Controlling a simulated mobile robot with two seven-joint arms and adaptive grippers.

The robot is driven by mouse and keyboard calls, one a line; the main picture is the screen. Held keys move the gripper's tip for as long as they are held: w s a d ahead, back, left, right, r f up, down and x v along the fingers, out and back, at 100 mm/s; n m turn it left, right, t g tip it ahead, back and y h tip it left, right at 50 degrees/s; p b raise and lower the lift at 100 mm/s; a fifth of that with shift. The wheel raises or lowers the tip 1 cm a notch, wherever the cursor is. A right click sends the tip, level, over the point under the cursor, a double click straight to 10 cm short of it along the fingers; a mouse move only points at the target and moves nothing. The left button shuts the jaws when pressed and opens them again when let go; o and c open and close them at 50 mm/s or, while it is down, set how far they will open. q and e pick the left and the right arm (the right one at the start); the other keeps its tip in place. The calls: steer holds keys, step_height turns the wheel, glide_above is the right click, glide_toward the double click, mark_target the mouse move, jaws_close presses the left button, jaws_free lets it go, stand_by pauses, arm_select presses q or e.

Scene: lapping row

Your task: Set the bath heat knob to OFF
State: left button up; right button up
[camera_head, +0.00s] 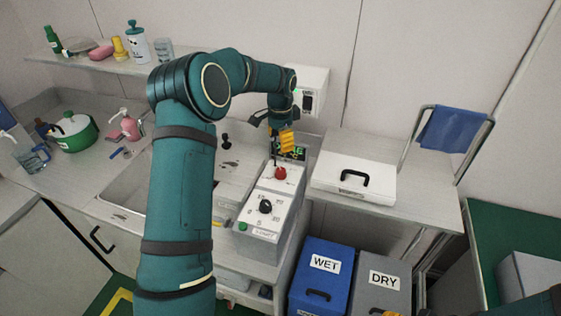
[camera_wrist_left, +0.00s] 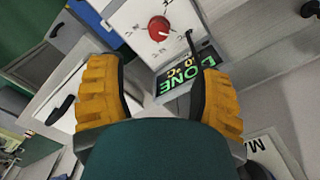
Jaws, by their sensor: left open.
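A red knob (camera_head: 280,173), which I take to be the bath heat knob, sits on the top of a pale control box (camera_head: 252,222). In the left wrist view the red knob (camera_wrist_left: 158,28) has a light pointer line and small marks around it, too small to read. My left gripper (camera_head: 285,141) is over the far end of the box, beyond the knob and not touching it. In the left wrist view its yellow fingers (camera_wrist_left: 163,85) are spread with nothing gripped. A thin black rod (camera_wrist_left: 194,52) stands close to the right finger.
A black numbered dial (camera_head: 265,206) and a green button (camera_head: 243,226) are on the same box. A white case (camera_head: 345,190) with a black handle lies right of the box, a sink (camera_head: 125,190) left. WET (camera_head: 322,285) and DRY (camera_head: 385,300) bins stand below.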

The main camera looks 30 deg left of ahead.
mark_target(280, 170)
arm_select(q)
step_height(280, 170, down, 13)
steer(key=shift+s+f, duration=0.1)
steer(key=shift+f, duration=0.1)
stand_by(0.4)
jaws_close()
